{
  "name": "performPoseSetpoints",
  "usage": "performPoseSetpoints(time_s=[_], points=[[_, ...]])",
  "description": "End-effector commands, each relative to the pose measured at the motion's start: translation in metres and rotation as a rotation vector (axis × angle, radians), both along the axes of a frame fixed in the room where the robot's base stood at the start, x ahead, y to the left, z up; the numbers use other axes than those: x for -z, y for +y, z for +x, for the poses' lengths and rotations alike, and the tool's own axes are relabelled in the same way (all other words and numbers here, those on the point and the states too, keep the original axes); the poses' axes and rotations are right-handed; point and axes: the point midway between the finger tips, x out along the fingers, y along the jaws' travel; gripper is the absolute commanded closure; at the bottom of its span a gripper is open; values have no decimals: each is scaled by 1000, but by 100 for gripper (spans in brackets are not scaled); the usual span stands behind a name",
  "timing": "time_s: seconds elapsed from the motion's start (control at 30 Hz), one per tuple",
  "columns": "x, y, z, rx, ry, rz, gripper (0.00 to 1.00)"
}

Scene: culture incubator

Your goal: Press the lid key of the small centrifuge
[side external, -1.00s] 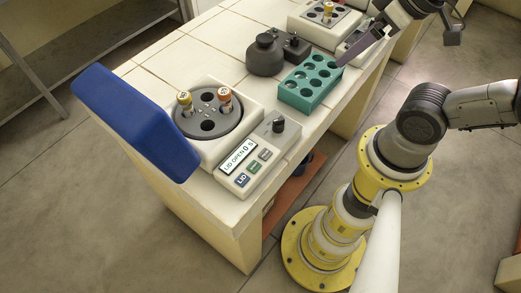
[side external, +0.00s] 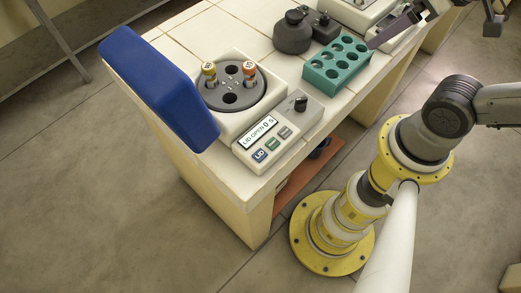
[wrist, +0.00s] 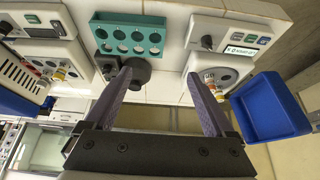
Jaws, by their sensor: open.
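The small centrifuge (side external: 226,126) stands at the near end of the bench with its blue lid (side external: 160,85) raised. Its rotor (side external: 228,92) holds two tubes, one yellow-capped and one orange-capped. Its front panel shows "LID OPEN" on the display (side external: 258,132), with the blue LID key (side external: 260,155) beside a green and a grey key. In the wrist view the centrifuge (wrist: 205,62) and lid (wrist: 270,108) are at the right. My gripper (side external: 397,27) is beyond the teal rack, well away from the key. In the wrist view my gripper (wrist: 160,75) has its fingers wide apart, with nothing between them.
The teal tube rack (side external: 337,62) stands on the bench between my gripper and the centrifuge. A dark round device (side external: 293,33) is behind it. Another device (wrist: 45,22) with tubes near it is at the left of the wrist view. Bare tile lies around the centrifuge.

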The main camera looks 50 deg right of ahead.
Motion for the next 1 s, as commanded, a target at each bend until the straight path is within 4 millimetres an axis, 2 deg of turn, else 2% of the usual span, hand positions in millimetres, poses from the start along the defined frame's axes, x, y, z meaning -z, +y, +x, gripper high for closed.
performPoseSetpoints(time_s=[0.03,0.07,0.47,1.0], points=[[0,0,0,0,0,0,22],[0,0,0,0,0,0,27],[0,0,0,0,0,0,99],[0,0,0,0,0,0,100]])
